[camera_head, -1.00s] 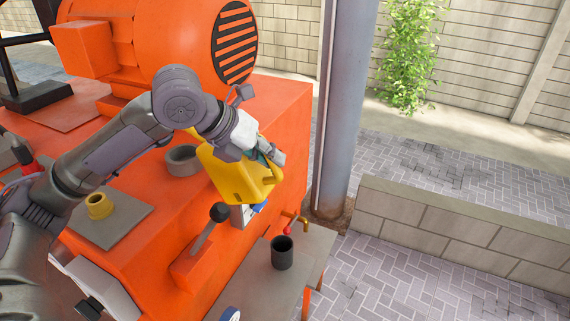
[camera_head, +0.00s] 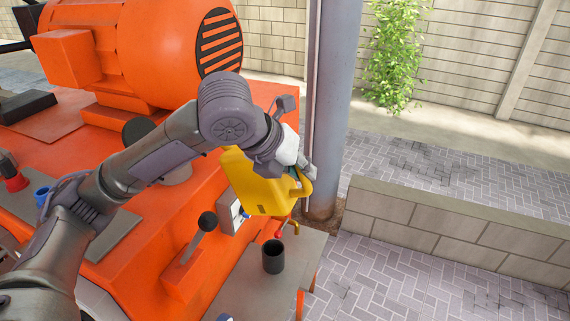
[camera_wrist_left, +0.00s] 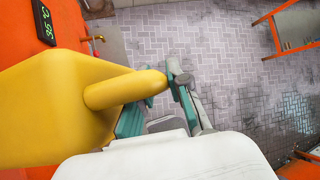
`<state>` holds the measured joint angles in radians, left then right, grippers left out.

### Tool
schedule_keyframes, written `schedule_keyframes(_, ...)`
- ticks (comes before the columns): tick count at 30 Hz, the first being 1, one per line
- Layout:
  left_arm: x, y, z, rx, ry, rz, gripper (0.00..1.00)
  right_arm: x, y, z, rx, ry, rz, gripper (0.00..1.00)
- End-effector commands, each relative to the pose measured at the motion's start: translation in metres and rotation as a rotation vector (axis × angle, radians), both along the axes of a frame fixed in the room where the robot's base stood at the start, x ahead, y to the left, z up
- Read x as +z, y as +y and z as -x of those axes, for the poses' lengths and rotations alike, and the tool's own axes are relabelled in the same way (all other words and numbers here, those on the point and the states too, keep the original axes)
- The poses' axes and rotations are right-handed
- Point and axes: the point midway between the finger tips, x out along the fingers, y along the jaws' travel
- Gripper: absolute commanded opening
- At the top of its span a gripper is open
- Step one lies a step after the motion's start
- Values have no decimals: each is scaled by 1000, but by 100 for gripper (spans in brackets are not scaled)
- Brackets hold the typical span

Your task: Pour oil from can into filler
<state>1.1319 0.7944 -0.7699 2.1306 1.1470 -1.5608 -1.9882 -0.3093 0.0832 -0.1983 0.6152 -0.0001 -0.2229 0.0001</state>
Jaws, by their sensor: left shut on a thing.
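My left gripper (camera_head: 304,170) is shut on the handle of a yellow oil can (camera_head: 262,192). It holds the can in the air off the right side of the orange machine, above the grey side shelf. The can looks slightly tilted. In the left wrist view the can (camera_wrist_left: 50,110) fills the left side, and its handle runs to the teal finger pads (camera_wrist_left: 155,108). A grey round neck (camera_head: 178,174) on the machine top is partly hidden by my arm, with a dark round disc (camera_head: 138,130) behind it. I cannot tell whether this neck is the filler. My right gripper is out of view.
A black cup (camera_head: 273,256) stands on the grey shelf (camera_head: 245,290). A black-knobbed lever (camera_head: 207,222) rises from the machine's side. A grey post (camera_head: 333,110) stands close to the right of the can. Paving beyond is open.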

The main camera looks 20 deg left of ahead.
Motion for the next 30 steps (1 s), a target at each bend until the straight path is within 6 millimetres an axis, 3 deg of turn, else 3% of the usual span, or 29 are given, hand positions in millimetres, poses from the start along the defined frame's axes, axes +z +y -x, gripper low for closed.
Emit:
schedule_keyframes(1, 4, -6, 1, -4, -1, -34, 0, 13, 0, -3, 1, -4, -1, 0)
schedule_keyframes(3, 1, -13, 1, -5, -4, -74, 0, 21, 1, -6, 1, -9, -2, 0)
schedule_keyframes(12, -18, -40, 1, -3, -9, -245, 0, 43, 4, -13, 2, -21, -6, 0)
schedule_keyframes(19, -29, -53, 2, -1, -11, -336, 0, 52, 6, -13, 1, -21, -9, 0)
schedule_keyframes(30, -33, -57, 1, 2, -14, -367, 0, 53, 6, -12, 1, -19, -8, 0)
